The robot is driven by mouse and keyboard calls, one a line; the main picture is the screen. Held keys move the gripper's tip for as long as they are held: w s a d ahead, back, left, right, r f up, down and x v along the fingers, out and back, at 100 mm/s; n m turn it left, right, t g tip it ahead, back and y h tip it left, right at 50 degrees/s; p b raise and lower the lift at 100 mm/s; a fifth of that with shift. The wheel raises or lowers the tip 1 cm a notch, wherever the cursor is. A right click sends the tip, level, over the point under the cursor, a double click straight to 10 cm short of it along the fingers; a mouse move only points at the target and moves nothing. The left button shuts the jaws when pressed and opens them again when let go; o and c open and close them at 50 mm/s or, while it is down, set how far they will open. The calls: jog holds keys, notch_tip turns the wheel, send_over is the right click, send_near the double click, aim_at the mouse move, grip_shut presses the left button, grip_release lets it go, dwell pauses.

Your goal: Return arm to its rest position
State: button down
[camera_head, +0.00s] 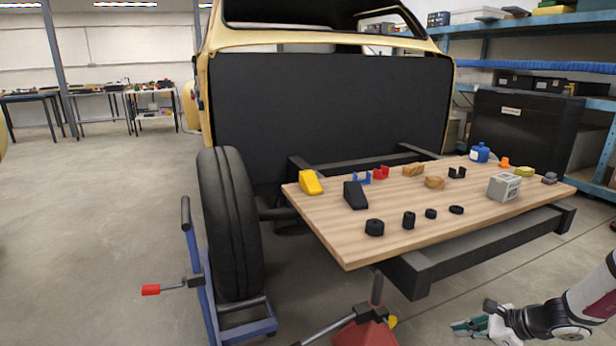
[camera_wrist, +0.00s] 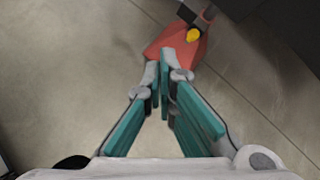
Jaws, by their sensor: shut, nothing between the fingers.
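My gripper (camera_head: 466,326) is at the lower right of the head view, low beside the front right of the wooden board and below its level. Its green-lined fingers point left. In the wrist view my gripper (camera_wrist: 164,62) has its fingertips together with nothing between them. My white and black arm enters from the right edge of the head view. The wrist view looks down at the concrete floor (camera_wrist: 70,70) and a red stand base (camera_wrist: 180,40) beyond the fingertips.
The wooden board (camera_head: 340,240) carries several small items, including a yellow wedge (camera_head: 310,182), a black wedge (camera_head: 355,195), a grey box (camera_head: 503,187) and a blue bottle (camera_head: 479,153). A red stand (camera_head: 365,333) is under it. A wheel (camera_head: 230,222) stands left.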

jog(key=s+a+r+n+g, duration=0.25)
jog(key=a+r+n, duration=0.25)
jog(key=a+r, duration=0.4)
jog(key=s+a+r+n+g, duration=0.25)
jog(key=a+r+n, duration=0.3)
jog(key=r, duration=0.55)
jog(key=s+a+r+n+g+h, duration=0.1)
jog(key=s+a+r+n+h, duration=0.1)
jog(key=s+a+r+n, duration=0.65)
jog(key=s+r+n+h, duration=0.3)
jog(key=s+n+h, duration=0.1)
jog(key=s, duration=2.1)
notch_tip(320, 180, up, 30)
jog(key=d+t+p, duration=0.1)
jog(key=t+p, duration=0.2)
jog(key=p, duration=2.5)
jog(key=shift+w, duration=0.15)
